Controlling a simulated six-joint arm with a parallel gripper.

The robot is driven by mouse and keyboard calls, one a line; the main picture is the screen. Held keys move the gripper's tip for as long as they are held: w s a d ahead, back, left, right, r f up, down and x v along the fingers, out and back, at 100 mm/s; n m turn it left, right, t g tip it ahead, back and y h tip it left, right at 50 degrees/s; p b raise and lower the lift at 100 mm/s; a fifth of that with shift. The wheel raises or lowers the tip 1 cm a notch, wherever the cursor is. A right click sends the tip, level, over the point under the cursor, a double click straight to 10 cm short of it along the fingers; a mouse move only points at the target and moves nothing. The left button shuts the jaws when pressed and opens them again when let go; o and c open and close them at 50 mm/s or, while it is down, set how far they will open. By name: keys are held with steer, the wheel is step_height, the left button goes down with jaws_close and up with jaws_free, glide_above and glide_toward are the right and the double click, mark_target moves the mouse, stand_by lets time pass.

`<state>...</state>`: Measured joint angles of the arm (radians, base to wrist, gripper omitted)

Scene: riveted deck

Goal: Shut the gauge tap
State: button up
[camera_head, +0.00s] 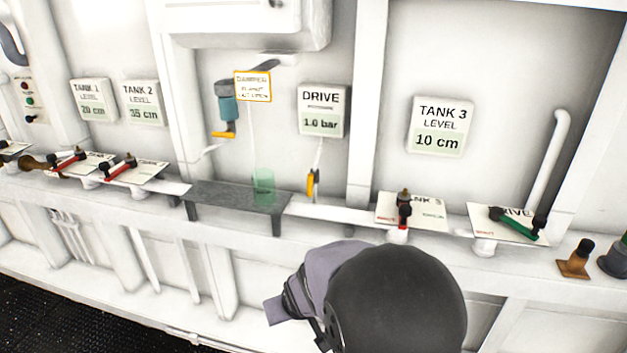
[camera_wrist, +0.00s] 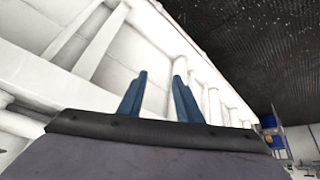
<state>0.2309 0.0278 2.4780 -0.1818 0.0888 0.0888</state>
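A small tap with a yellow handle (camera_head: 313,183) sits on the thin line below the DRIVE display (camera_head: 322,111), which reads 1.0 bar. Its handle hangs about upright, roughly in line with the pipe. No label naming it the gauge tap is readable. My gripper (camera_wrist: 160,76) shows in the wrist view with its two blue fingers apart and nothing between them. In the head view my wrist is low, in front of and below the shelf, apart from the tap. The fingers are hidden there. The tap is not visible in the wrist view.
A blue dispenser with a yellow lever (camera_head: 224,134) hangs above a green cup (camera_head: 263,186) on a grey stand (camera_head: 235,200). White posts rise from the shelf.

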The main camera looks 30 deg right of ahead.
steer(key=w+d+r+t+h, duration=0.1)
steer(key=w+d+r+t, duration=0.2)
steer(key=w+d+r, duration=0.25)
steer(key=m+t+p, duration=0.1)
steer(key=t+p, duration=0.2)
steer(key=t, duration=0.6)
glide_toward(311, 179)
steer(key=shift+h, duration=0.4)
steer(key=shift+w+d+r+p, duration=0.15)
steer(key=shift+w+p, duration=0.35)
steer(key=shift+w, duration=0.85)
steer(key=shift+w+d+f+p, duration=0.1)
steer(key=shift+w+d+p, duration=0.3)
steer(key=shift+w, duration=0.9)
steer(key=shift+w+r+p, duration=0.1)
steer(key=shift+w+p, duration=0.5)
steer(key=shift+w, duration=0.75)
jaws_close()
